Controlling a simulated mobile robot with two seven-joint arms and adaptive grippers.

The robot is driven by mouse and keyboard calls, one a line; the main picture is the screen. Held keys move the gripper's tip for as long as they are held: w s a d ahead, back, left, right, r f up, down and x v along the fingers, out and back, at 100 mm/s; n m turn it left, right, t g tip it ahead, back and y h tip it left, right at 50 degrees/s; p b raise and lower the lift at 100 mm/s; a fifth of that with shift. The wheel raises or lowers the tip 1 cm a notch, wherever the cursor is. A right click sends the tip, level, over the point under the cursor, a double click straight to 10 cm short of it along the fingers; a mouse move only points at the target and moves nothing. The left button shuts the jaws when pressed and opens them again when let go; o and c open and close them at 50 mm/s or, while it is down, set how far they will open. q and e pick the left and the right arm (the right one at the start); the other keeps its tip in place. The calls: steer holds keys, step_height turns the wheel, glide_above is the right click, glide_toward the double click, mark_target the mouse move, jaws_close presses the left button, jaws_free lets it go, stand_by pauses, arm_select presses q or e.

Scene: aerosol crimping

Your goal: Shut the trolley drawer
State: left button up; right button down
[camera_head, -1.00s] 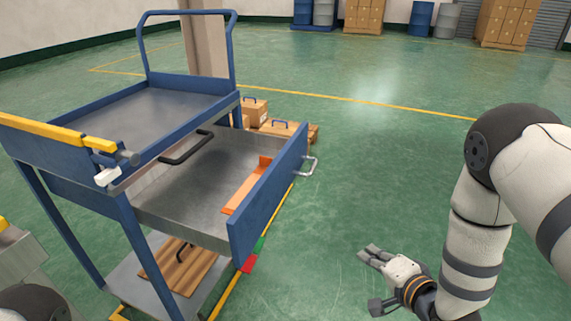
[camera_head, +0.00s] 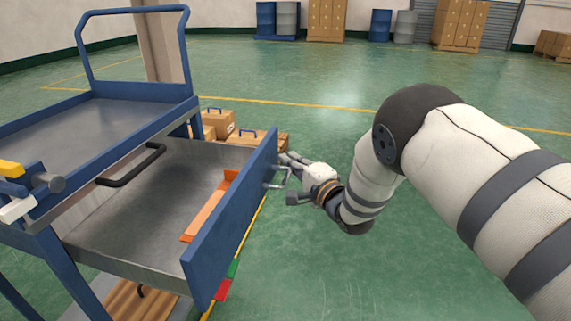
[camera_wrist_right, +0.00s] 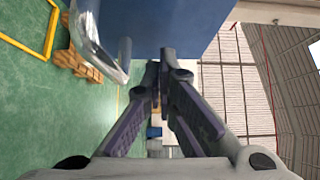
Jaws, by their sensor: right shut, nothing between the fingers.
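The blue-framed trolley (camera_head: 75,220) stands at the left in the head view. Its drawer (camera_head: 150,200) is pulled out to the right, with a grey metal inside and a blue front panel (camera_head: 237,218). A silver handle (camera_head: 283,177) sticks out from that panel. My right gripper (camera_head: 286,158) is shut and empty beside the panel, close to the handle. In the right wrist view its fingertips (camera_wrist_right: 160,68) meet in front of the blue panel (camera_wrist_right: 180,25), with the handle (camera_wrist_right: 92,38) to their left. I cannot tell whether they touch the panel. My left gripper is not in view.
An orange piece (camera_head: 210,205) lies in the drawer. A black bar handle (camera_head: 132,166) sits on the trolley's side above the drawer. Cardboard boxes (camera_head: 245,140) stand on the floor behind the drawer.

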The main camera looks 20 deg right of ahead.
steer(key=shift+w+a, duration=0.35)
steer(key=shift+a, duration=0.2)
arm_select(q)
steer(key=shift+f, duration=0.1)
arm_select(e)
steer(key=shift+a, duration=0.1)
